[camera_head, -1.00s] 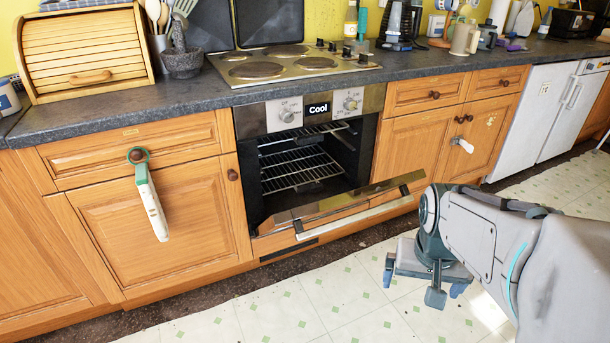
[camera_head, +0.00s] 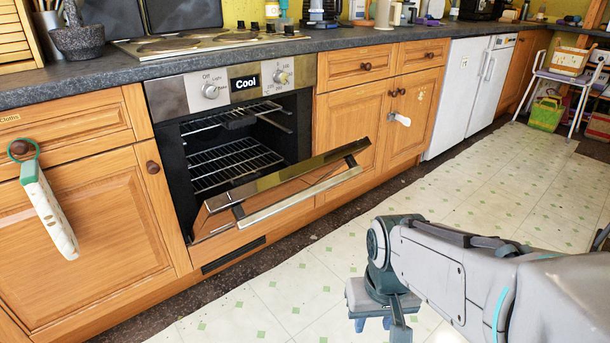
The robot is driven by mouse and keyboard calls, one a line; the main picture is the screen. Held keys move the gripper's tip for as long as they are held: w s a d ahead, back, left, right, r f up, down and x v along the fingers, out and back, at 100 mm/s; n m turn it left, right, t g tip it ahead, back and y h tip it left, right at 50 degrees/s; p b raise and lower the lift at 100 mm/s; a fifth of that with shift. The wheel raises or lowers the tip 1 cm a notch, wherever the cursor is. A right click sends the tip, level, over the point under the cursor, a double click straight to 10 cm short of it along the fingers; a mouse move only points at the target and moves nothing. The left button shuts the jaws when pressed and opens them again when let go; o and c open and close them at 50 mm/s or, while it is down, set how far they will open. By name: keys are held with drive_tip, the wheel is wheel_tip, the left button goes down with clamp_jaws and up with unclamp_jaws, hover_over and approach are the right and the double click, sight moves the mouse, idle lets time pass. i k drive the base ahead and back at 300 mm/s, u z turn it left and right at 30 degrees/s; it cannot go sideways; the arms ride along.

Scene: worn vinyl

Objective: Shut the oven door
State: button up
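Wire racks (camera_head: 235,163) show inside the dark cavity. My gripper (camera_head: 382,322) is low over the floor at the bottom centre-right, in front of and to the right of the door, apart from it. It points down, and its fingers are only partly seen, so I cannot tell their opening.
Wooden cupboards flank the oven. A green and white item (camera_head: 45,205) hangs from the left cupboard knob. A hob (camera_head: 210,40) sits above. White appliances (camera_head: 470,88) and a chair (camera_head: 570,85) stand farther right. The tiled floor (camera_head: 265,300) in front is clear.

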sight(264, 197)
drive_tip(key=z, duration=1.75)
drive_tip(key=i, duration=0.4)
drive_tip(key=u, duration=2.4)
